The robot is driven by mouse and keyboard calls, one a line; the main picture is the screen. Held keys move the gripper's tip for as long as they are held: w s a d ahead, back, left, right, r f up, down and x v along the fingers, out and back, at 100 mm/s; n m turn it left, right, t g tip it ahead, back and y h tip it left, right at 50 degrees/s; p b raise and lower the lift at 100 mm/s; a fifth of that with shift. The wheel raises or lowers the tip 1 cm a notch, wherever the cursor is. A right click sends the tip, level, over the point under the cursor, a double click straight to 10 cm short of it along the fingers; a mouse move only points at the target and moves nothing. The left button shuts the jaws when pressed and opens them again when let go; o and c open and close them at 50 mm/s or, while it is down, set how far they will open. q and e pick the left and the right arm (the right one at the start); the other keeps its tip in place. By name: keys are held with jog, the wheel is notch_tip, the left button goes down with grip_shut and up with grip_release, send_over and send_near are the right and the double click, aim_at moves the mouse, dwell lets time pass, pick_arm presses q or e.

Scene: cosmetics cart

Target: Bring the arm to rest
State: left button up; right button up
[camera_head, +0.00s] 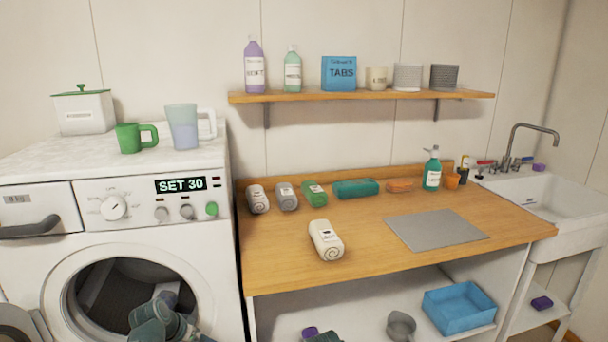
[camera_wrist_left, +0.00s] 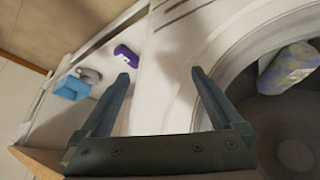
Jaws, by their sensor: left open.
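My left arm (camera_head: 158,318) shows at the lower left of the head view, in front of the washing machine's round opening. Its fingertips cannot be made out there. In the left wrist view my left gripper (camera_wrist_left: 160,75) is open, its two dark fingers apart with nothing between them. Behind the fingers is the white front of the washing machine (camera_head: 215,270). A rolled, pale patterned item (camera_wrist_left: 290,68) lies in the drum at the right of that view. My right gripper cannot be made out.
The wooden counter (camera_head: 370,235) holds several rolled towels, a teal pump bottle (camera_head: 432,170) and a grey mat (camera_head: 437,229). Under it are a blue bin (camera_head: 460,303), a grey cup (camera_head: 401,325) and a purple item (camera_wrist_left: 127,55). A sink (camera_head: 560,195) stands at right.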

pick_arm(q)
jog(key=s+d+r+g+y+p, duration=0.1)
jog(key=s+d+r+g+p, duration=0.1)
jog(key=s+d+r+p, duration=0.2)
jog(key=s+d+r+g+y+p, duration=0.1)
jog(key=s+d+r+p, duration=0.3)
jog(key=s+d, duration=0.3)
jog(key=s+d+r+g+y+p, duration=0.2)
jog(key=s+d+r+p, duration=0.3)
jog(key=d, duration=0.5)
jog(key=shift+s+d+m+g+p, duration=0.3)
jog(key=shift+s+d+m+p, duration=0.1)
jog(key=shift+s+p, duration=0.3)
